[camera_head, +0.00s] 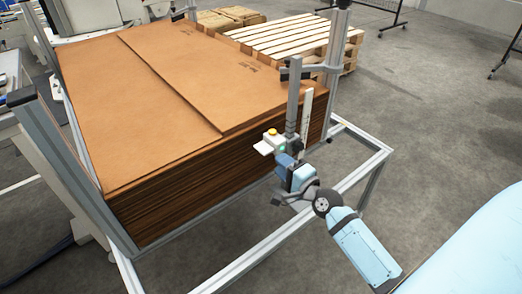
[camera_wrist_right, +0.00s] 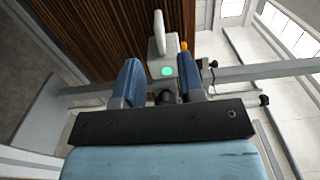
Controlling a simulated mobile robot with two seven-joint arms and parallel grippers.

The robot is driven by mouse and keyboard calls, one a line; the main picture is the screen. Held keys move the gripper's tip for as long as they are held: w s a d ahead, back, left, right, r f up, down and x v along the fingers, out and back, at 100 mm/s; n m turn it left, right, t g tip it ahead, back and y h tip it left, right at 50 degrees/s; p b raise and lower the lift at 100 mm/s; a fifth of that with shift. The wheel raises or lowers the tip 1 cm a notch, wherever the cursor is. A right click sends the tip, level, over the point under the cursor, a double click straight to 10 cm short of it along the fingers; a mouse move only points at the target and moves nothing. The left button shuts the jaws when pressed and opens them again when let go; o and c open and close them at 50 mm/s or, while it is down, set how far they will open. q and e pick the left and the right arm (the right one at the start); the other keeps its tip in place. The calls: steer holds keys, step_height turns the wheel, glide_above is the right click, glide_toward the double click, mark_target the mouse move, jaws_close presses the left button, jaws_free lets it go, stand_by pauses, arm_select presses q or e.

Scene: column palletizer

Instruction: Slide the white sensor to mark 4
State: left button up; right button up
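The white sensor (camera_head: 268,146) has a yellow-orange button on top and a lit green light. It sits on an upright grey post (camera_head: 293,95) at the near right corner of the cardboard stack. A pale upright scale strip (camera_head: 306,112) stands just right of it; its marks are too small to read. My right gripper (camera_head: 289,163) is at the sensor, slightly below it. In the right wrist view, its blue fingers (camera_wrist_right: 160,75) stand apart, with the sensor (camera_wrist_right: 158,47) and a dark knob (camera_wrist_right: 167,97) between them. Contact cannot be told. My left gripper is not in view.
A tall stack of brown cardboard sheets (camera_head: 140,100) fills the left and middle. A grey metal frame (camera_head: 262,250) runs around it, with a low rail in front of my arm. Wooden pallets (camera_head: 285,38) lie behind. The floor to the right is open.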

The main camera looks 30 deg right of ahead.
mark_target(263, 147)
steer(key=w, duration=0.5)
steer(key=w+b, duration=0.1)
steer(key=w, duration=0.2)
steer(key=shift+a, duration=0.3)
steer(key=shift+w, duration=0.45)
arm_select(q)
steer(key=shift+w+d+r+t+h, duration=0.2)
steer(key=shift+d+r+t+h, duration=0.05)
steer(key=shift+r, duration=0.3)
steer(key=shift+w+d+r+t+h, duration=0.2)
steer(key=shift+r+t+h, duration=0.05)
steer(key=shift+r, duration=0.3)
arm_select(e)
jaws_close()
